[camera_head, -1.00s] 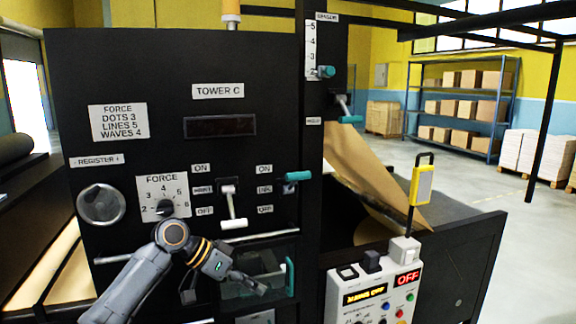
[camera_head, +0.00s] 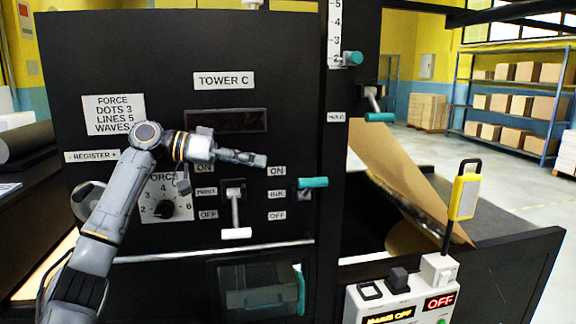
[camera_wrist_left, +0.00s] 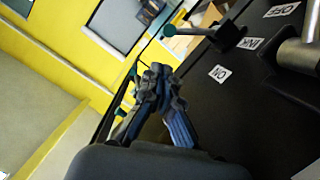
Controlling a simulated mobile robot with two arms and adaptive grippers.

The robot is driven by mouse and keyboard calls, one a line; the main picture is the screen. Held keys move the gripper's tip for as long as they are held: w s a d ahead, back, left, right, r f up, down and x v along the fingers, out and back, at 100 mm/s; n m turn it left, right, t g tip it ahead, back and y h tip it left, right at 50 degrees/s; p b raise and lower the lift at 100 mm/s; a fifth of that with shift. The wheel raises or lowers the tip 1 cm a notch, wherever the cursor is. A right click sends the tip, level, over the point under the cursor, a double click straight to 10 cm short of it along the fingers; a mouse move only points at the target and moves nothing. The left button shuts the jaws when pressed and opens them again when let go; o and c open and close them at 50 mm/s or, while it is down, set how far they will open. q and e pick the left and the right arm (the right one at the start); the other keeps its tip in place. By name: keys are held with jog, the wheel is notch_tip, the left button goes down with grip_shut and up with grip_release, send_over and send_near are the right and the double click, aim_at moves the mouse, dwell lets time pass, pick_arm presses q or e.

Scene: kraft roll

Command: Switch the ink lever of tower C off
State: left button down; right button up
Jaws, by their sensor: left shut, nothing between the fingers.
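The ink lever (camera_head: 313,183) has a teal handle. It sits right of the ON, INK and OFF labels on the black panel of tower C, its handle between the ON and INK label heights. In the left wrist view the ink lever (camera_wrist_left: 222,36) sticks out beyond the fingers, its teal end up and left. My left gripper (camera_head: 262,160) is shut and empty, up and left of the lever and apart from it, near the upper ON label. In the left wrist view its fingers (camera_wrist_left: 162,88) are together. My right gripper is not in view.
The print lever (camera_head: 235,208), with a white handle pointing down, stands left of the ink lever. A silver rail (camera_head: 215,252) runs below. Another teal-handled lever (camera_head: 378,116) is up right. The control box (camera_head: 405,295) stands low right. The force dial (camera_head: 164,208) is partly behind my arm.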

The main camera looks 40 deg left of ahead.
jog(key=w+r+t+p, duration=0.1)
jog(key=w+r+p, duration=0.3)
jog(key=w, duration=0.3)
pick_arm(q)
jog(key=shift+x, duration=5.3)
jog(key=shift+f, duration=0.45)
jog(key=shift+s+d+f+m+b, duration=0.25)
jog(key=shift+f+m+b, duration=0.2)
jog(key=shift+b, duration=0.65)
notch_tip(320, 180, down, 13)
jog(key=s+d+m+t+y+b, duration=0.1)
jog(key=d+m+t+y+b, duration=0.1)
jog(key=m+b, duration=0.9)
jog(key=t+y+b, duration=0.1)
jog(key=b, duration=0.9)
jog(key=shift+s+b, duration=0.35)
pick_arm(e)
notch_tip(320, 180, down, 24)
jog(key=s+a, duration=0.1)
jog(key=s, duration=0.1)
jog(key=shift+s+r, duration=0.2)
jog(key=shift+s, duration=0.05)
pick_arm(q)
jog(key=shift+f, duration=0.1)
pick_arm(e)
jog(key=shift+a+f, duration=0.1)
